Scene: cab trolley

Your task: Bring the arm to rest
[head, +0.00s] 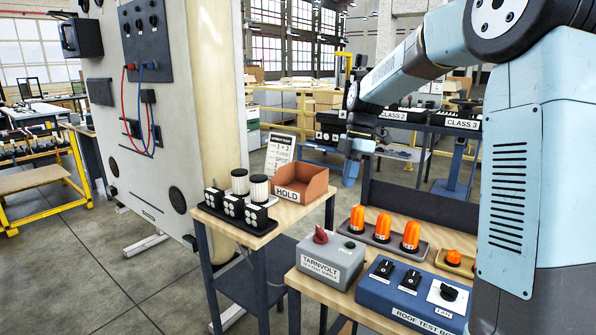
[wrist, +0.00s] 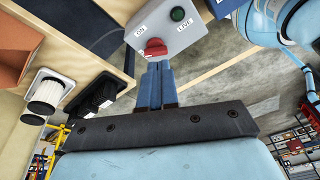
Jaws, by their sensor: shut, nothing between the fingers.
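My arm reaches in from the right of the head view, and my gripper (head: 350,174) hangs fingers-down above the area behind the bench. In the wrist view the blue fingers of my gripper (wrist: 154,84) are together with nothing between them. They overlap the red knob (wrist: 155,47) of the grey supply box (wrist: 178,22) in that picture. In the head view the gripper is well apart from that grey box (head: 332,262) and its red knob (head: 320,236).
A blue roof test box (head: 415,296) and several orange beacons (head: 382,226) stand on the right bench. The left trolley holds a brown HOLD bin (head: 301,183), white-topped filters (head: 259,188) and black blocks (head: 233,207). A tall panel (head: 176,100) stands behind it. Floor is open at left.

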